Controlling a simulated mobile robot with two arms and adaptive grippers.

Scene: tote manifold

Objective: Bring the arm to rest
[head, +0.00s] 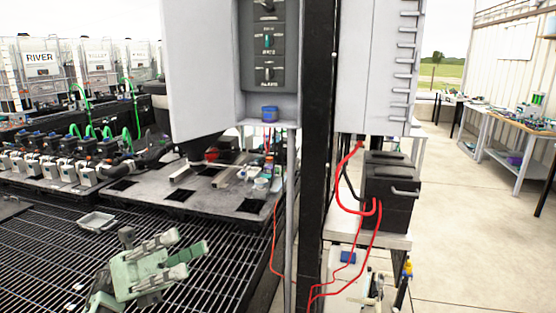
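My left gripper (182,257), pale green and grey, is at the lower left of the head view, above the black slatted grating (60,262). Its two fingers point right and stand apart, with nothing visible between them. It looks open and empty. Most of the arm behind it is out of frame. My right gripper is not in view.
A small grey tray (97,221) lies on the grating just beyond the gripper. A grey platform (225,195) with square holes stands behind. A dark post (318,150), red cables and a black box (391,195) are to the right. Clear floor (465,230) lies farther right.

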